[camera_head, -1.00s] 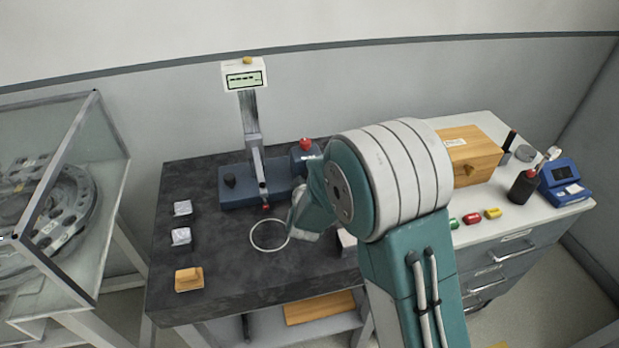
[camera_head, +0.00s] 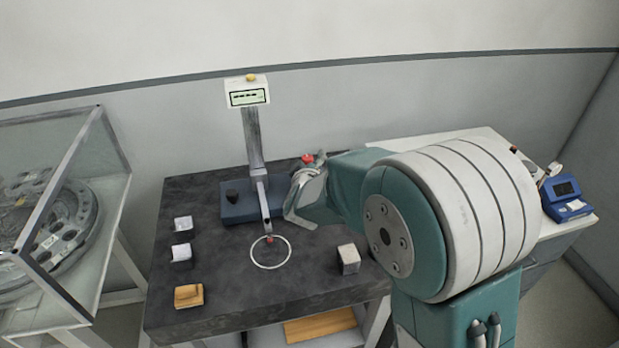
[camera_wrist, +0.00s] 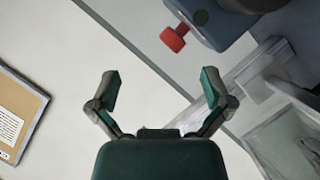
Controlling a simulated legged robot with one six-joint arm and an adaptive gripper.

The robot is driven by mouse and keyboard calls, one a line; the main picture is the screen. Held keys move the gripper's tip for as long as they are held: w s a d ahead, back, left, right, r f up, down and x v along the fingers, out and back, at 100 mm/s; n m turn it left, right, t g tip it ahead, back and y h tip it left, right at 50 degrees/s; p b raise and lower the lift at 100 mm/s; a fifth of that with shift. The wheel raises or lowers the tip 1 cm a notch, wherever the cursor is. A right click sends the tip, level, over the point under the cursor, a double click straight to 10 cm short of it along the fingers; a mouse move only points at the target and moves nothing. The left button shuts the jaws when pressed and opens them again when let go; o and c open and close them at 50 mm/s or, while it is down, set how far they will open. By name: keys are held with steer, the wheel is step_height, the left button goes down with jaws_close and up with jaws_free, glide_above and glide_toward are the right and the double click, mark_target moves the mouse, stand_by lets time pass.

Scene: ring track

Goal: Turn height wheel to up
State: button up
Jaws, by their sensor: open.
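The height gauge has a blue-grey base (camera_head: 237,206), a grey column (camera_head: 252,140) and a display (camera_head: 247,94) on top. A probe arm with a red tip (camera_head: 269,239) reaches forward from it. A red knob (camera_head: 308,158), likely the height wheel's handle, shows just beyond my gripper; the wheel itself is mostly hidden by my arm. In the wrist view the red knob (camera_wrist: 174,38) sticks out from a dark blue part, beyond and right of centre between my fingers.
A white ring (camera_head: 270,264) surrounds the probe tip on the dark table (camera_head: 220,290). A grey block (camera_head: 348,259) stands to its right, and small blocks (camera_head: 189,295) line the left. My arm covers much of the right-hand bench. A glass case (camera_head: 100,160) stands left.

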steer(key=shift+r, duration=0.1)
stand_by(0.3)
steer(key=shift+s+d+f+m, duration=0.2)
steer(key=shift+s+d+m, duration=0.1)
steer(key=s+d+f+m+g+y, duration=0.2)
steer(key=s+d+f+m+y, duration=0.25)
steer(key=s+f+m, duration=0.35)
steer(key=shift+n, duration=0.6)
steer(key=x, duration=0.3)
steer(key=a+r+x, duration=0.1)
steer(key=x, duration=0.5)
steer(key=shift+w+a+r, duration=0.15)
steer(key=shift+a+r, duration=0.05)
steer(key=shift+r, duration=0.1)
steer(key=c, duration=1)
